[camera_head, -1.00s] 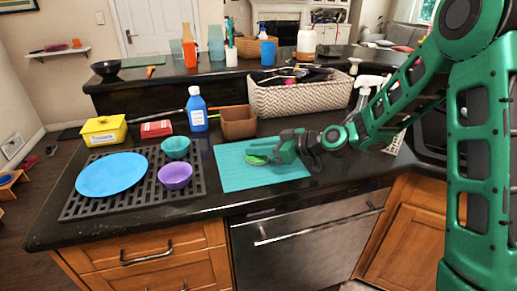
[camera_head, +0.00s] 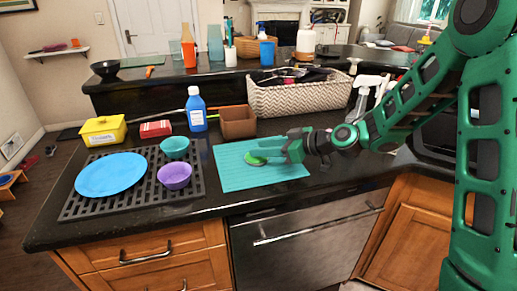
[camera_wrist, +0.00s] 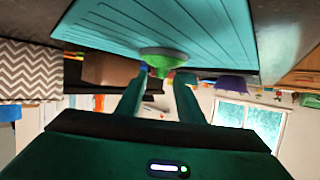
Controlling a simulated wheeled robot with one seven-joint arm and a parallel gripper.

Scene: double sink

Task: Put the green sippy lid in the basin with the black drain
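The green sippy lid (camera_head: 255,159) is at the middle of the teal mat (camera_head: 235,180), close to its surface. I cannot tell whether it rests on the mat. My gripper (camera_head: 284,151) reaches in from the right, its fingertips at the lid. In the wrist view the lid (camera_wrist: 163,54) shows nearly edge-on, with its raised part between the two fingertips (camera_wrist: 162,72). A finger stands on each side of that part; whether they press on it is unclear. I make out no sink basin and no black drain in these views.
A dark rack (camera_head: 130,202) left of the mat bears a blue plate (camera_head: 111,174), a teal bowl (camera_head: 174,147) and a purple bowl (camera_head: 174,176). Behind stand a blue bottle (camera_head: 197,110), a brown container (camera_head: 238,122) and a woven basket (camera_head: 290,99). Spray bottles (camera_head: 366,95) stand right.

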